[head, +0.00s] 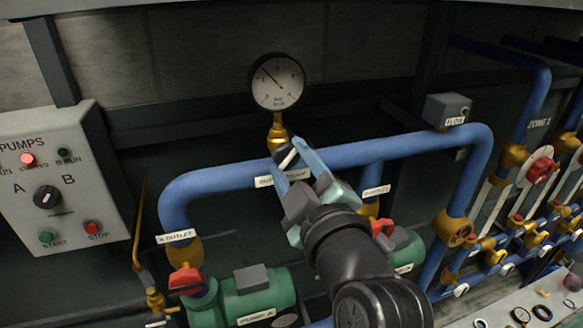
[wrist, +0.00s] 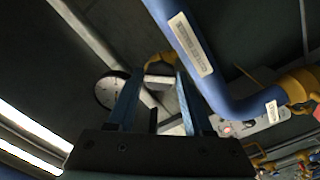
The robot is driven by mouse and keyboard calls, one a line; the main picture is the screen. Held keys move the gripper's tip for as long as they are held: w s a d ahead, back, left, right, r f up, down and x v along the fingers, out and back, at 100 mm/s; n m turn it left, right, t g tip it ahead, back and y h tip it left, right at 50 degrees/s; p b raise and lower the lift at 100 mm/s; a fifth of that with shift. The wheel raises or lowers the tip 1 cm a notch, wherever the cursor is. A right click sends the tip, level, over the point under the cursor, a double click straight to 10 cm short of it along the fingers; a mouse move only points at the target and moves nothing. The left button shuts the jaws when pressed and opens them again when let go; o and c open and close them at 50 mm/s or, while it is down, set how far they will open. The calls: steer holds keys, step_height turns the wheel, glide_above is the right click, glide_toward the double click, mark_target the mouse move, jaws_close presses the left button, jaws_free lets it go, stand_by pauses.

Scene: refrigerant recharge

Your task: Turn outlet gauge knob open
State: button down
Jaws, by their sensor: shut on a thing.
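The round white outlet gauge (head: 277,82) with a black needle stands on a brass stem (head: 277,130) above the blue pipe (head: 350,154). Its pale lever-like knob (head: 288,158) is low on the stem. My gripper (head: 284,153) reaches up from the lower right, its two blue fingers shut on the knob. In the wrist view my gripper (wrist: 160,72) has the pale knob (wrist: 160,80) between its fingertips, with the brass stem just beyond. The gauge (wrist: 110,90) is partly hidden behind the left finger there.
The blue pipe runs close beside my fingers, also in the wrist view (wrist: 195,50). A pump control panel (head: 62,185) is at left. Green pumps (head: 258,292) with red-handled valves (head: 186,281) sit below. More valves and pipes (head: 540,170) crowd the right.

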steer(key=n+b, duration=0.2)
steer(key=shift+f+n+b, duration=0.25)
steer(key=shift+n+b, duration=0.15)
steer(key=shift+r+n, duration=0.15)
steer(key=shift+n, duration=0.15)
steer(key=n+b, duration=0.3)
steer(key=b, duration=0.1)
steer(key=shift+c, duration=2.1)
jaws_free()
steer(key=shift+r+n, duration=0.1)
steer(key=shift+n, duration=0.3)
steer(key=shift+s, duration=0.1)
steer(key=v, duration=0.7)
steer(key=shift+b, duration=0.45)
